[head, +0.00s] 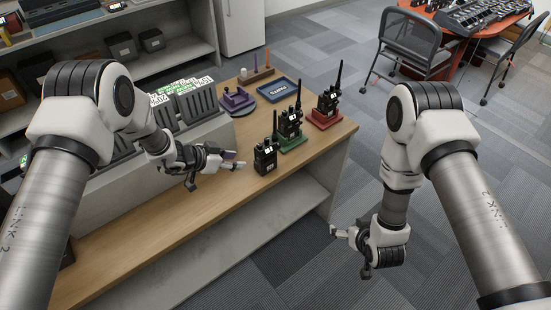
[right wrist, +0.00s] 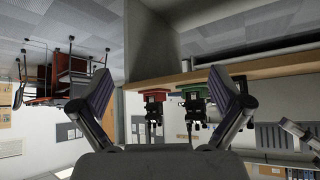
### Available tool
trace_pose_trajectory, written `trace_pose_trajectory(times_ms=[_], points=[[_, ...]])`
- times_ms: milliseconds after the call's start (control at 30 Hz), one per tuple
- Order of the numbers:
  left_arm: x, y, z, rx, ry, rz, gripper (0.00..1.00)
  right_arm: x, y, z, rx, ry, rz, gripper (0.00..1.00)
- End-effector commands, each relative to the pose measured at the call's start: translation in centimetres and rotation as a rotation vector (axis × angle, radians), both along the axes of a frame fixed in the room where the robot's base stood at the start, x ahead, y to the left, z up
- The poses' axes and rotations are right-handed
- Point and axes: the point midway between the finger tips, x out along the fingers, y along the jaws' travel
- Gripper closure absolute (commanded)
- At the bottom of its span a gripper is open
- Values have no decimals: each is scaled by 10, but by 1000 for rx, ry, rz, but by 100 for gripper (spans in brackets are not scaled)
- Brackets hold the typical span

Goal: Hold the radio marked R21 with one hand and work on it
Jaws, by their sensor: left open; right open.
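Three black handheld radios are at the right end of the wooden bench in the head view. One radio (head: 265,158) stands upright on the bare bench top. Another radio (head: 290,122) stands on a green base (head: 293,145), and a third radio (head: 329,100) stands on a red base (head: 324,120). Their small white labels are too small to read, so I cannot tell which is R21. My left gripper (head: 236,160) is open and empty, just left of the nearest radio and apart from it. My right gripper (head: 342,233) is open and empty, off the bench's right side.
A blue tray (head: 278,90) and a purple fixture (head: 237,101) lie behind the radios. A grey rack (head: 199,104) with labelled slots stands left. Chairs (head: 415,43) and a red table (head: 462,42) are far right.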

Motion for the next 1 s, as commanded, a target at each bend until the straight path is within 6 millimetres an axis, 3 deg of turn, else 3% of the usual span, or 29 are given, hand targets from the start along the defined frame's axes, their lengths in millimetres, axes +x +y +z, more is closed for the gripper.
trace_pose_trajectory(times_ms=[33,200,333,400,500,667,1000], points=[[0,0,0,0,0,0,58,33,11,8,6,-110,29,0],[0,0,0,0,1,1,58,133,64,53,54,-491,139,0],[0,0,0,1,2,0,58,181,122,94,114,-746,234,0],[-1,0,0,1,2,0,58,193,153,107,145,-832,280,0],[-1,0,0,1,2,0,58,194,188,106,175,-862,326,0],[-1,0,0,1,2,0,58,189,199,95,182,-839,340,0],[-1,0,0,1,2,0,58,241,222,95,182,-839,338,0]])
